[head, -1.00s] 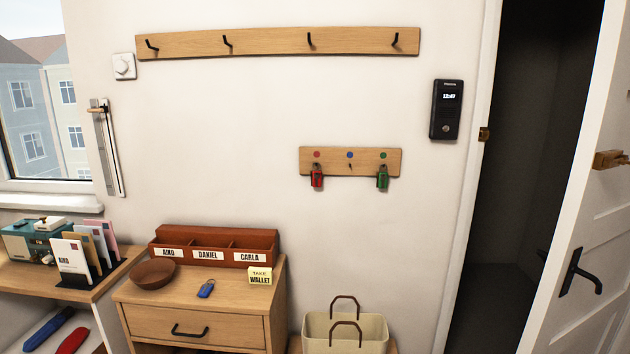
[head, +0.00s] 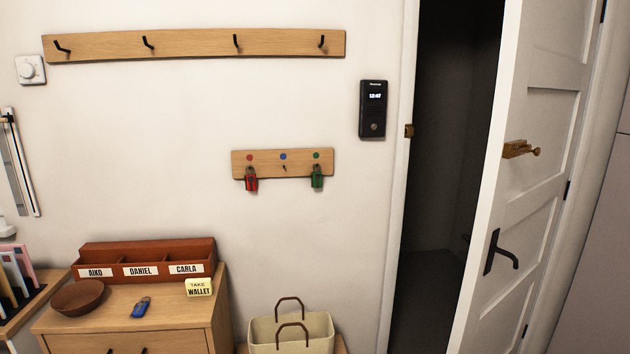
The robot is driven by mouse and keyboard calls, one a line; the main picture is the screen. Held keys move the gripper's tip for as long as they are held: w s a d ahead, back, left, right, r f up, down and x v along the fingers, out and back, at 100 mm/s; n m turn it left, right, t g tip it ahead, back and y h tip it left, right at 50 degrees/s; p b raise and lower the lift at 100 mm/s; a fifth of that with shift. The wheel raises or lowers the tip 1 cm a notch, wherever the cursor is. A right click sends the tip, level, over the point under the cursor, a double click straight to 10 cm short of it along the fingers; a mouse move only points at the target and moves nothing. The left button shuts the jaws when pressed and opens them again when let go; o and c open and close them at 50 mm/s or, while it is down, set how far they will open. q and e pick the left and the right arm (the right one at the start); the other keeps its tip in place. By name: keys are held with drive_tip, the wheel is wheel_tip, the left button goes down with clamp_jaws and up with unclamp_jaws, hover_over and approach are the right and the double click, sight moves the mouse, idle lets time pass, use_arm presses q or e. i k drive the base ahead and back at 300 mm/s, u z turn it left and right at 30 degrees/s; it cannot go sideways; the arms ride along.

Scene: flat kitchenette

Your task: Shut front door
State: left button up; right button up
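The white panelled front door (head: 535,170) stands partly open on the right, swung into the room, with its hinges on its right edge. A black lever handle (head: 500,251) sits on its lower part near the free edge. A brass bolt (head: 520,149) is mounted above the handle. A brass catch (head: 408,131) is on the door frame (head: 400,200) across the dark opening (head: 450,160). Neither of my grippers shows in the head view.
A wooden cabinet (head: 130,310) with an organiser (head: 148,251), a bowl and a blue key fob stands at lower left. A cream basket (head: 262,333) stands at bottom centre, left of the doorway. A key rack (head: 268,162) and an intercom (head: 373,109) are on the wall.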

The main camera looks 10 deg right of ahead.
sight(547, 49)
drive_tip(key=z, duration=1.75)
drive_tip(key=i, duration=1.05)
drive_tip(key=z, duration=0.7)
